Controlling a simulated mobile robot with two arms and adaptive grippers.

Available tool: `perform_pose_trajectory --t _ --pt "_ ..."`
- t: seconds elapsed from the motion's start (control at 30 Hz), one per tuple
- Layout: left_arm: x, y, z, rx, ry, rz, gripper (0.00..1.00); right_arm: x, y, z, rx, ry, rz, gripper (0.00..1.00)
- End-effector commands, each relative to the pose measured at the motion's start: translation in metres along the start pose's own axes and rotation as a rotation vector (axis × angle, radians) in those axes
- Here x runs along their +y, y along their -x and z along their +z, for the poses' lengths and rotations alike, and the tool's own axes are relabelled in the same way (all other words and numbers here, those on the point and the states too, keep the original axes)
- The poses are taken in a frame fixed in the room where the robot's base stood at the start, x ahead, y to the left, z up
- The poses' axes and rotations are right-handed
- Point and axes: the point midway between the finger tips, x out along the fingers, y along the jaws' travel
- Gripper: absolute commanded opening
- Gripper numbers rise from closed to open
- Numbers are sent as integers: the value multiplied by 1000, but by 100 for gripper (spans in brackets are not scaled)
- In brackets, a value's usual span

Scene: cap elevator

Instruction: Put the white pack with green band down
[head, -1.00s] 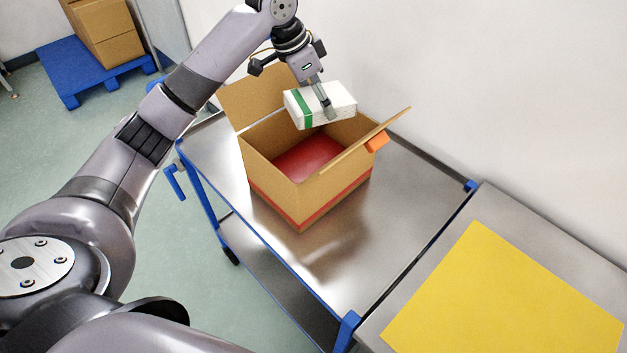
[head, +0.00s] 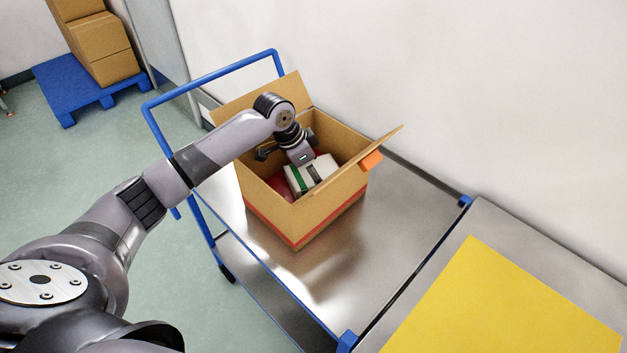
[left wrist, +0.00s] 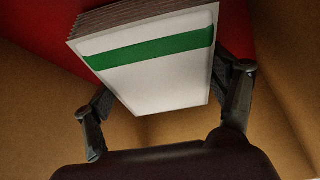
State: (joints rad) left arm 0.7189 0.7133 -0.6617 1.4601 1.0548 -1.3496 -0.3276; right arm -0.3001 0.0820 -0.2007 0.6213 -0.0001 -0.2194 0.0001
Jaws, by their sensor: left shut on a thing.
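The white pack with green band (head: 316,170) is inside the open cardboard box (head: 311,220) in the head view. My left gripper (head: 308,167) reaches down into the box and is shut on the pack. In the left wrist view the pack (left wrist: 158,65) sits between the two fingers of the left gripper (left wrist: 165,100), with a finger at each side. The red bottom of the box (left wrist: 40,40) shows behind the pack. I cannot tell whether the pack touches the bottom. My right gripper is not in view.
The box stands on a steel cart (head: 370,245) with a blue handle (head: 215,75). Its flaps stand open, one with an orange tab (head: 371,161). A table with a yellow mat (head: 510,305) is at the lower right. Cardboard boxes (head: 100,50) sit on a blue pallet (head: 75,95).

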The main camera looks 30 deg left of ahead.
Motion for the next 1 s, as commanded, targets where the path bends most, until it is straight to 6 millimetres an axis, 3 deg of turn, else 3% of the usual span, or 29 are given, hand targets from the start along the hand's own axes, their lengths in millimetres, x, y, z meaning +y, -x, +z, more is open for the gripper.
perform_pose_trajectory --t 0.23,0.57,0.6,0.73,1.0 --pt "0 -32 14 -1 1 0 33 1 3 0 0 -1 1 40" --pt "0 -35 15 0 0 -1 33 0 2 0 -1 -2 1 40" --pt "0 -36 16 -2 1 0 79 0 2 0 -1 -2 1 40" --pt "0 -36 16 -2 0 0 87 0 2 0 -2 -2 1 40" --pt "0 -36 15 -1 0 0 87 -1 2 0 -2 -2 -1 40"
